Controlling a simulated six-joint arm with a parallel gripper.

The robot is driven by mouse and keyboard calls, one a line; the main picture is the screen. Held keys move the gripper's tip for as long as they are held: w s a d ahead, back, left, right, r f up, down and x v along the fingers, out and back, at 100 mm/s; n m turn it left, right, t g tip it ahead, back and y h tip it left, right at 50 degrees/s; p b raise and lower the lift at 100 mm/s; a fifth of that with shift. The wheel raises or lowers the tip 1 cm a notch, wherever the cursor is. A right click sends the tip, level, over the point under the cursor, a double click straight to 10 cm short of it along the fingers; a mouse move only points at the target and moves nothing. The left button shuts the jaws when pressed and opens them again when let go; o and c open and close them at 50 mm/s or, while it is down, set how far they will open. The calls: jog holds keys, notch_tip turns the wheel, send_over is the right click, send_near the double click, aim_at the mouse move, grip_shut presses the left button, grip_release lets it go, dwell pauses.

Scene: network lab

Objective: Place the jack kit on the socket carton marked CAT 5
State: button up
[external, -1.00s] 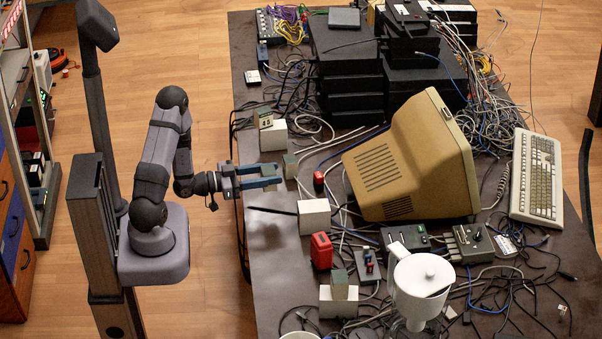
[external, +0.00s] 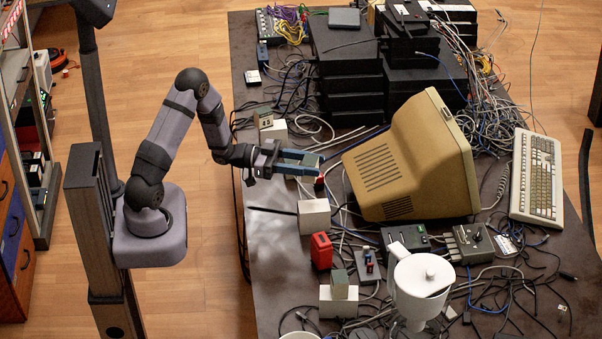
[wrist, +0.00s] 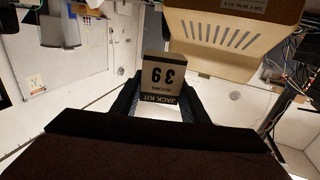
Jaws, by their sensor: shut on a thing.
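My gripper (external: 300,160) is shut on the jack kit (external: 312,161), held above the table left of the beige monitor. In the wrist view the jack kit (wrist: 163,77) sits between the fingers, its label reading JACK KIT, ROOMS and 39 upside down.
The beige monitor (external: 405,160) stands close right of my gripper.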

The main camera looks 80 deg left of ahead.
jog(key=shift+w+d+r+m+h, duration=0.3)
jog(key=shift+w+d+r+h, duration=0.1)
jog(key=shift+w+d, duration=0.2)
jog(key=p, duration=0.1)
send_over(314, 205)
jog(key=shift+d+f, duration=0.1)
jog(key=shift+f, duration=4.85)
jog(key=shift+f, duration=0.1)
jog(key=shift+f, duration=0.15)
jog(key=o, duration=1.1)
jog(key=shift+r, duration=0.2)
jog(key=b+v, duration=0.1)
jog(key=v, duration=0.5)
jog(key=b+v, duration=0.1)
jog(key=v, duration=0.5)
jog(key=shift+r, duration=0.25)
